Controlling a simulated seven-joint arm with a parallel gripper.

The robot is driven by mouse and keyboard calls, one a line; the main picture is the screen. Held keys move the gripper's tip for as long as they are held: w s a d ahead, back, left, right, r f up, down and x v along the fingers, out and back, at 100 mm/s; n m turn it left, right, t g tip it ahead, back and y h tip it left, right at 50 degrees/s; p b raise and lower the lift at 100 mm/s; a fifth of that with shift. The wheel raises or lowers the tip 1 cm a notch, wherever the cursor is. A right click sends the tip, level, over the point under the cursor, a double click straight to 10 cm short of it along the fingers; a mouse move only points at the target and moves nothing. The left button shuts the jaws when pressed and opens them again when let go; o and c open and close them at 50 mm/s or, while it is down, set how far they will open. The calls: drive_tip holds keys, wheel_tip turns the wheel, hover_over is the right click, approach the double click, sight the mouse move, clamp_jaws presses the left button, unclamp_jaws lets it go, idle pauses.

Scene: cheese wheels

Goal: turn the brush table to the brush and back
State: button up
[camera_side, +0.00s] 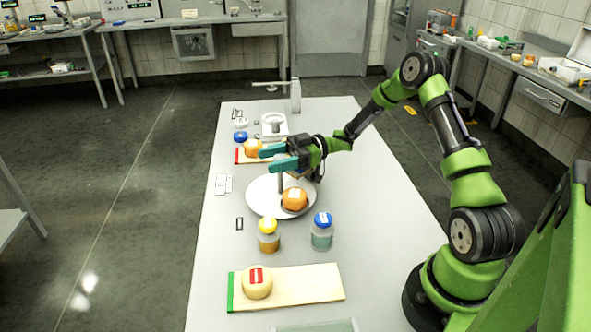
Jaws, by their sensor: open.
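The brush table appears to be the round white disc (259,198) in the middle of the worktable. An orange cheese wheel (294,199) with a pale label sits on its front right part. My gripper (265,161) has two teal fingers, open and pointing left. It is over the back of the disc, and nothing shows between the fingers. A thin dark upright piece shows below the gripper at the disc; I cannot tell whether it is the brush. My gripper hides part of the disc's back edge.
A jar with a yellow lid (268,236) and a jar with a blue lid (322,231) stand in front of the disc. A front board (310,285) holds a pale cheese wheel (257,282). Behind are another orange wheel (253,148) and a white stand (295,95).

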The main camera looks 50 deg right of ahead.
drive_tip(key=v, duration=1.6)
drive_tip(key=shift+d, duration=0.25)
drive_tip(key=shift+s, duration=0.15)
